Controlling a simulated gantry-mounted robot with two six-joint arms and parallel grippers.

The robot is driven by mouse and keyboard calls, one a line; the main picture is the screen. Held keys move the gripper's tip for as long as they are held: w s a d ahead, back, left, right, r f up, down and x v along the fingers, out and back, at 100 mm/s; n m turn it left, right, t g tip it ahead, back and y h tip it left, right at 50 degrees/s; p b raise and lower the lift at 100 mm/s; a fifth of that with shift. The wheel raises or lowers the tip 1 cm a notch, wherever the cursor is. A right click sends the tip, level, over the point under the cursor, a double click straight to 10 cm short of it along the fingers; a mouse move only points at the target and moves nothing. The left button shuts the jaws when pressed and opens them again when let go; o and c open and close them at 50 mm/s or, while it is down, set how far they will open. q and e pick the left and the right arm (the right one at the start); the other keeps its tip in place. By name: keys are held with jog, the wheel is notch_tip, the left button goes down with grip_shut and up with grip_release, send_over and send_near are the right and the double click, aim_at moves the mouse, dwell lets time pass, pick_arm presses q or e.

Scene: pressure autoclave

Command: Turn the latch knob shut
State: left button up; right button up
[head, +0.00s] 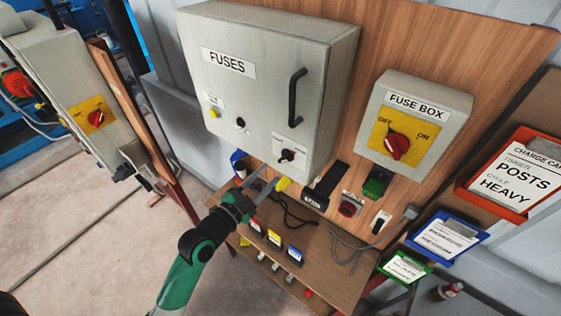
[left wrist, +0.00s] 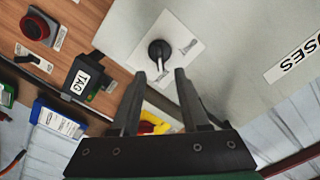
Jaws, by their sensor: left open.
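The latch knob (head: 287,155) is a small dark knob on a white label plate, low on the front of the grey FUSES cabinet (head: 240,120). In the left wrist view the latch knob (left wrist: 158,49) is black and round, with a pale pointer toward the bottom of the picture. My left gripper (head: 266,181) is below the knob in the head view, apart from it. In the left wrist view its fingers (left wrist: 160,76) are spread, with nothing between the tips and the knob just beyond them. My right gripper is not in view.
A black door handle (head: 296,97) stands out above the knob. A FUSE BOX (head: 424,110) with a red switch (head: 397,145) is to the right. A yellow item (head: 283,184) sits close to the gripper, above a wooden shelf (head: 330,245) with several coloured items and cables.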

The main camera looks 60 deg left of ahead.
aim_at(283, 161)
pick_arm(q)
jog(key=x, duration=0.6)
jog(key=shift+w, duration=0.35)
jog(key=shift+c, duration=0.2)
grip_shut()
